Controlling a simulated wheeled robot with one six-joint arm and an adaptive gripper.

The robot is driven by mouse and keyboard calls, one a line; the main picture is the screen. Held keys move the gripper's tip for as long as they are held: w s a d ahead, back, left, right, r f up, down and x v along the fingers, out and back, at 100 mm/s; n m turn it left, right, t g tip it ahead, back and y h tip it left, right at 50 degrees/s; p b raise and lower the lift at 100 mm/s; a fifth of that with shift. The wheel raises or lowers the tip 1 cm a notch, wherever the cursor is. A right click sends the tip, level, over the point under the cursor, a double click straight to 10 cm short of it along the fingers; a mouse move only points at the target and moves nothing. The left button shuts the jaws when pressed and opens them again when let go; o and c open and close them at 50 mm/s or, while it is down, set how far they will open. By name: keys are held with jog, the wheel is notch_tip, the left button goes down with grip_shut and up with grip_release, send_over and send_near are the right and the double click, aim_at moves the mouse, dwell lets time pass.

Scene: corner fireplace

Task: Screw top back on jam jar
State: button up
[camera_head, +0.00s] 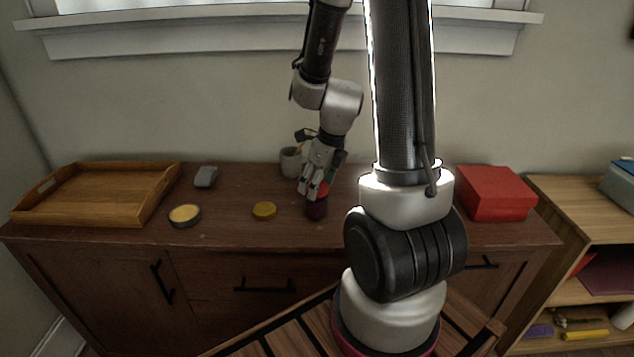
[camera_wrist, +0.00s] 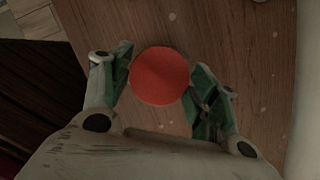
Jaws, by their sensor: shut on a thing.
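The jam jar (camera_head: 316,210) is dark red and stands upright near the front edge of the wooden cabinet top. A red round lid (camera_head: 323,188) is at the jar's mouth; I cannot tell whether it is seated or threaded. My gripper (camera_head: 313,188) points down over the jar, its fingers around the lid. In the wrist view the lid (camera_wrist: 160,76) is a plain red disc between the two green-padded fingers of my gripper (camera_wrist: 161,80), and my gripper is shut on it. The jar is hidden beneath the lid there.
A yellow disc (camera_head: 264,210) lies left of the jar, with a round tin (camera_head: 185,215) farther left. A wooden tray (camera_head: 92,218), a grey object (camera_head: 206,177) and a grey cup (camera_head: 290,162) are also on the cabinet. A red box (camera_head: 495,193) stands right.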

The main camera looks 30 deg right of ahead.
jog(key=shift+m+h, duration=0.4)
jog(key=shift+m, duration=1)
jog(key=o, duration=1.2)
jog(key=shift+c, duration=0.2)
jog(key=shift+o, duration=0.5)
jog(key=shift+o, duration=1.2)
